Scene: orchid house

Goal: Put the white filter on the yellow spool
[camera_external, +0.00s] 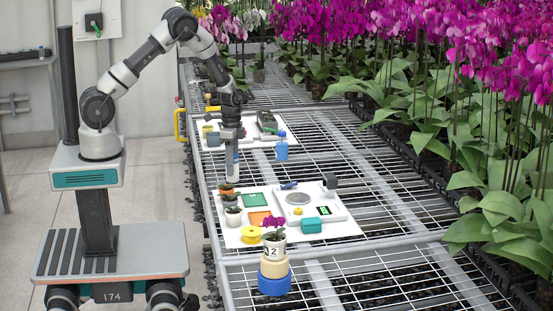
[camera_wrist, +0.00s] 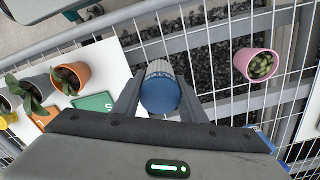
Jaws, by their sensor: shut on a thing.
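My gripper (camera_wrist: 157,108) is shut on the white filter (camera_wrist: 160,68), a pale ribbed cylinder with a round blue cap (camera_wrist: 160,94) facing the wrist camera. In the external view, the pale lower part of the filter (camera_external: 232,172) hangs below my gripper (camera_external: 232,150), above the near white board's far left corner. The yellow spool (camera_external: 256,234) stands on that board's near left part, nearer the external camera than my gripper and apart from the filter. Nothing visible rests on the spool.
Small potted plants (camera_external: 233,215), a green card (camera_external: 254,200), a scale (camera_external: 301,198) and a teal box (camera_external: 311,225) share the near board (camera_external: 345,229). An orchid pot (camera_external: 274,249) stands close to the spool. A pink pot (camera_wrist: 257,65) is right of the filter.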

